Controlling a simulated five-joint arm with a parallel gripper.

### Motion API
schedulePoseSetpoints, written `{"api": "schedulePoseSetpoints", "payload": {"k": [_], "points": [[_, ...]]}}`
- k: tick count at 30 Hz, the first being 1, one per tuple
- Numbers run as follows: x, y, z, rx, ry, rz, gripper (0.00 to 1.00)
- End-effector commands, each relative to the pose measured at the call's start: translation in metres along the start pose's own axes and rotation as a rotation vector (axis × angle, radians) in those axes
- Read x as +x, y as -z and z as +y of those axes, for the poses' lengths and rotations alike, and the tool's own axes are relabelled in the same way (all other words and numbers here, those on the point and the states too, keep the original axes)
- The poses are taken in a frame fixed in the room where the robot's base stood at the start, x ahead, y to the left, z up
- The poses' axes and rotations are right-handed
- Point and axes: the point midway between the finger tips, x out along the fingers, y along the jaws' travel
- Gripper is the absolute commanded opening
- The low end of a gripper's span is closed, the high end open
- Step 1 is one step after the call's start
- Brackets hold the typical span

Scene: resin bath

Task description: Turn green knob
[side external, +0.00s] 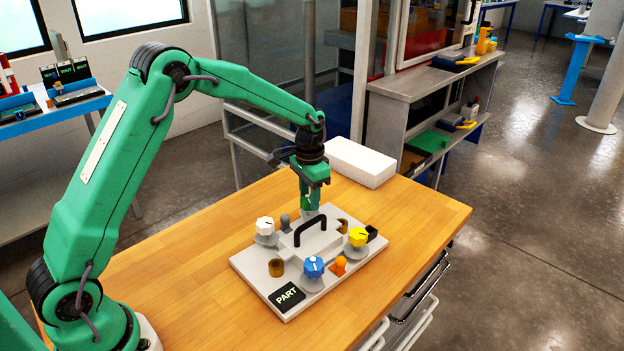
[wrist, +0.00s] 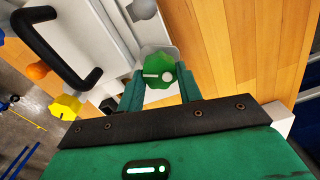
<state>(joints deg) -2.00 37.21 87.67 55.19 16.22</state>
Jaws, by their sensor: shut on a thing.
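The green knob (wrist: 157,62) sits between my fingers at the edge of the grey panel (side external: 262,283) in the wrist view. A white pointer line on its face runs toward the left of that view. My gripper (wrist: 160,82) is shut on the green knob, one finger on each side. In the side external view my gripper (side external: 311,208) points down at the panel's far edge and mostly hides the green knob.
The panel holds a black handle (side external: 310,226), white knob (side external: 265,226), blue knob (side external: 314,266), yellow knob (side external: 358,236) and small orange piece (side external: 340,265). A black PART label (side external: 287,296) marks its near corner. A white box (side external: 360,162) stands behind. The wooden table (side external: 190,270) is clear at left.

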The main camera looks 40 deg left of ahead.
Motion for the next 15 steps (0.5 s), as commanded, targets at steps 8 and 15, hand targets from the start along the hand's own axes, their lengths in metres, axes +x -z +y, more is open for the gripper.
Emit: {"api": "schedulePoseSetpoints", "payload": {"k": [8, 15], "points": [[-0.0021, 0.0011, 0.0, 0.061, 0.002, 0.005, 0.12], [-0.0023, 0.0012, 0.0, 0.063, 0.002, 0.005, 0.12]]}}
